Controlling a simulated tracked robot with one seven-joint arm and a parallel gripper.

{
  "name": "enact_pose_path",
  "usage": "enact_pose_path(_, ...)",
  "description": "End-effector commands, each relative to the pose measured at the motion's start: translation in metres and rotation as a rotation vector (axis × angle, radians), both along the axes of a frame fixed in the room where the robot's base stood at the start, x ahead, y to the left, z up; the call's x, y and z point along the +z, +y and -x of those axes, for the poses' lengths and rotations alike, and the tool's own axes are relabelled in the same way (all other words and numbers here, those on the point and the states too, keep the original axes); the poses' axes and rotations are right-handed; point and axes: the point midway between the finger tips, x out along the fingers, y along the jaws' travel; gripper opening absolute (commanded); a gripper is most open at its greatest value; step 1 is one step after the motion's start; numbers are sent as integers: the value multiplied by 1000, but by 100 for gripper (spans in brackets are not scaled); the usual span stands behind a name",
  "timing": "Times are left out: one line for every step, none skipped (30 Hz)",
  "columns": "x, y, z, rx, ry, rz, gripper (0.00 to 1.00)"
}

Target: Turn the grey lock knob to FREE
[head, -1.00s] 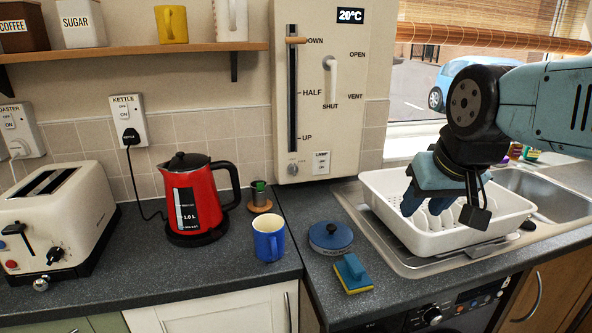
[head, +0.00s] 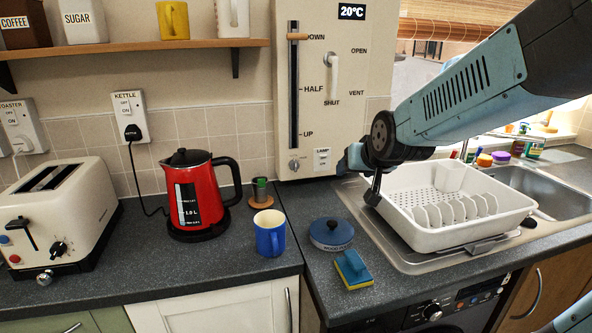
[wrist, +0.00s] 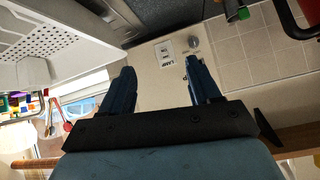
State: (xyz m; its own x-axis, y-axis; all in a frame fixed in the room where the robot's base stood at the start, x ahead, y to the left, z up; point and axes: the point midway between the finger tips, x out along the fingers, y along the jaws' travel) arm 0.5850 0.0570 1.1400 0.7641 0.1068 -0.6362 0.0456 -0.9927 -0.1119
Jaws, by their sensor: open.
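The grey lock knob (head: 294,166) is a small round knob low on the cream wall panel (head: 345,60), under the slot of the slider. It also shows in the wrist view (wrist: 193,43), upside down, beyond the fingers. Its pointer setting and any FREE mark are too small to read. My gripper (head: 349,160) is right of the knob in the head view, apart from it, near the lamp switch (head: 322,160). In the wrist view my gripper (wrist: 160,80) is open and empty, with its two blue fingers pointing at the panel.
A white dish rack (head: 455,240) stands under my arm. A red kettle (head: 195,195), blue mug (head: 269,240) and blue-lidded pot (head: 331,234) stand on the counter.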

Motion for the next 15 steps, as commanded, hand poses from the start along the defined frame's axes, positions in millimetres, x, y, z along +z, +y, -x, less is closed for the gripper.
enact_pose_path(-9, 7, -15, 2, -24, -9, 62)
enact_pose_path(-12, 10, -23, 1, -45, -15, 62)
enact_pose_path(-16, 15, -34, -1, -71, -24, 62)
enact_pose_path(-20, 18, -41, -2, -93, -30, 62)
enact_pose_path(-23, 22, -48, -4, -113, -36, 62)
enact_pose_path(-28, 27, -58, -5, -140, -44, 62)
enact_pose_path(-31, 30, -65, -6, -162, -49, 62)
enact_pose_path(-35, 33, -71, -8, -182, -54, 62)
enact_pose_path(-40, 38, -79, -11, -210, -61, 62)
enact_pose_path(-44, 41, -85, -12, -229, -67, 62)
enact_pose_path(-47, 45, -91, -14, -251, -72, 62)
enact_pose_path(-52, 49, -98, -16, -279, -78, 62)
enact_pose_path(-57, 53, -103, -16, -299, -83, 62)
enact_pose_path(-61, 56, -107, -18, -319, -88, 62)
enact_pose_path(-66, 60, -113, -20, -347, -93, 62)
